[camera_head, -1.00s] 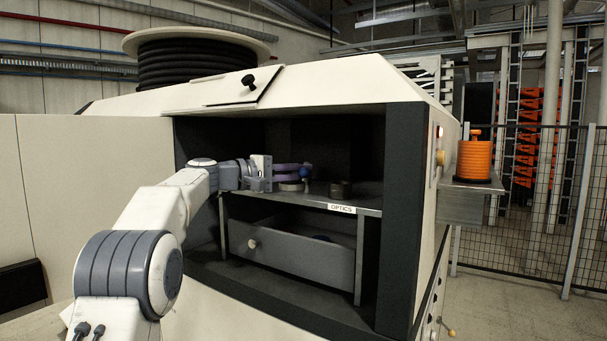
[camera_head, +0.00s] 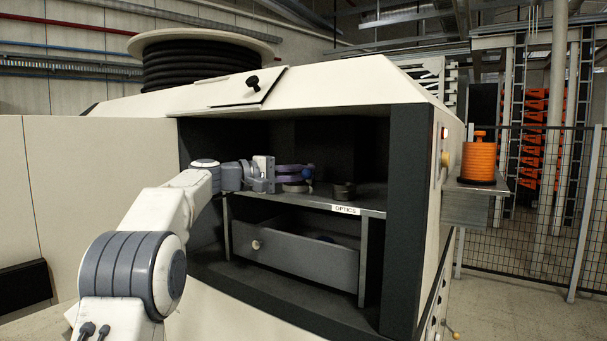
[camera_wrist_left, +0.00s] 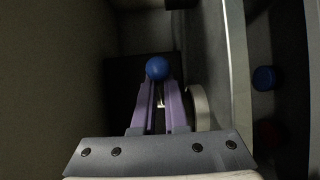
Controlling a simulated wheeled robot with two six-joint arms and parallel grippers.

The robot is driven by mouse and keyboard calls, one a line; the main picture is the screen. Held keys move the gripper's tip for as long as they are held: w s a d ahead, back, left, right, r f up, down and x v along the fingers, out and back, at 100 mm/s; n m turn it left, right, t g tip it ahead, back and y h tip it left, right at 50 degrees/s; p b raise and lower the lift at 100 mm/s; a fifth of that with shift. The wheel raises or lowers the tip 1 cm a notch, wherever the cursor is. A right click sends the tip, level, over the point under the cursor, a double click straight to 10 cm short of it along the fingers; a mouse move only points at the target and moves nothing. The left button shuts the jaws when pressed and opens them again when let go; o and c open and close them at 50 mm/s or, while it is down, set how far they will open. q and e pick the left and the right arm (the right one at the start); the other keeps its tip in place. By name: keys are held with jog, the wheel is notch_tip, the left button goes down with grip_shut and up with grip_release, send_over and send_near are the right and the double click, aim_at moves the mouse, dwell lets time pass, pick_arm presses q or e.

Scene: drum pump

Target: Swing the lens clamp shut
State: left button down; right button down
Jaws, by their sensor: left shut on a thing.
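My left gripper (camera_head: 302,172) reaches into the dark cabinet opening from the left, above the shelf. Its two purple fingers are shut on a small blue ball knob (camera_wrist_left: 158,68), seen at their tips in the left wrist view. I take the knob for the lens clamp's handle; the rest of the clamp is hidden or too dark to make out. A pale round ring (camera_wrist_left: 198,108) sits just to the right of the fingers in the wrist view, below them in the head view. My right gripper is not in view.
The grey shelf (camera_head: 372,205) carries an OPTICS label and a dark round piece (camera_head: 344,189) right of the gripper. Below is a grey drawer (camera_head: 300,262) with a pale knob. The cabinet's dark right post (camera_head: 408,220) bounds the opening.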

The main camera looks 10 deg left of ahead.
pick_arm(q)
jog(key=shift+f, duration=0.3)
jog(key=c, duration=0.9)
grip_release()
jog(key=shift+r, duration=0.15)
jog(key=b+v, duration=0.4)
jog(key=v, duration=0.6)
jog(key=shift+s+a, duration=0.15)
jog(key=shift+a, duration=0.05)
